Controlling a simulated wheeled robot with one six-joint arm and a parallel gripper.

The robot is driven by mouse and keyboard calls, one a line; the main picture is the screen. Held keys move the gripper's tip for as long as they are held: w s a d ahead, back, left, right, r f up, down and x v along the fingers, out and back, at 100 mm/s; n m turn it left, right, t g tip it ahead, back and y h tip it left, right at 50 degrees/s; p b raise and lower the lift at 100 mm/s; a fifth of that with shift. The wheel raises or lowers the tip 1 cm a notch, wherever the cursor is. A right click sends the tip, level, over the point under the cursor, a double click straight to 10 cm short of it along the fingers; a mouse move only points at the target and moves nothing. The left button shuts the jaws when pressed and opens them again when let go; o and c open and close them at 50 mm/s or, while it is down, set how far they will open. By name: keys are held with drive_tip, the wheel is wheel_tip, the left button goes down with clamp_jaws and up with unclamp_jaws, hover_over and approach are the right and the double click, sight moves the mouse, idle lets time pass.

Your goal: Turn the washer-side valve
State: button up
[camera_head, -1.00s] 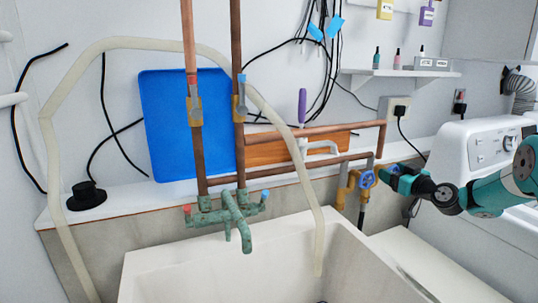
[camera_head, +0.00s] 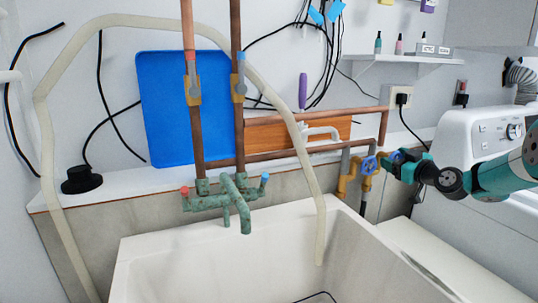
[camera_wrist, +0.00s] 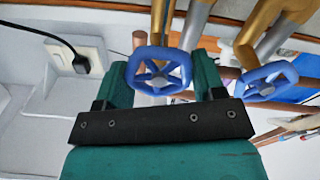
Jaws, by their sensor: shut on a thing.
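Two blue wheel valves sit on brass fittings at the pipe end behind the sink's right corner. The washer-side valve (camera_wrist: 158,72) is between my gripper's two teal fingers in the wrist view, and the fingers are shut on its rim. The other valve (camera_wrist: 267,80) is apart, to the right in the wrist view; in the head view it (camera_head: 369,165) is just left of my gripper (camera_head: 389,160). My gripper reaches in from the right, and it hides most of the held wheel in the head view.
The white washing machine (camera_head: 485,145) stands at the right, behind my arm. Copper pipes (camera_head: 315,130) run left from the valves above the white sink (camera_head: 130,262). A wall outlet (camera_head: 402,97) with a black plug and hanging cord is just above my gripper.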

drive_tip(key=shift+a+f+n+b, duration=0.2)
drive_tip(key=shift+n+b, duration=0.3)
drive_tip(key=shift+b, duration=0.75)
drive_tip(key=shift+n+b, duration=1.1)
drive_tip(key=shift+b, duration=1.1)
drive_tip(key=shift+r, duration=0.1)
drive_tip(key=shift+f+n+b, duration=0.2)
drive_tip(key=shift+n+b, duration=1.4)
drive_tip(key=shift+b, duration=1.9)
drive_tip(key=shift+r+b, duration=0.1)
drive_tip(key=shift+b, duration=0.25)
drive_tip(key=shift+n+b, duration=0.6)
drive_tip(key=shift+b, duration=0.35)
drive_tip(key=shift+s+f+n+b, duration=0.1)
drive_tip(key=shift+f+n+b, duration=0.1)
drive_tip(key=shift+n+b, duration=1.2)
drive_tip(key=shift+a+r+b, duration=0.1)
drive_tip(key=shift+r+b, duration=0.05)
drive_tip(key=shift+b, duration=0.65)
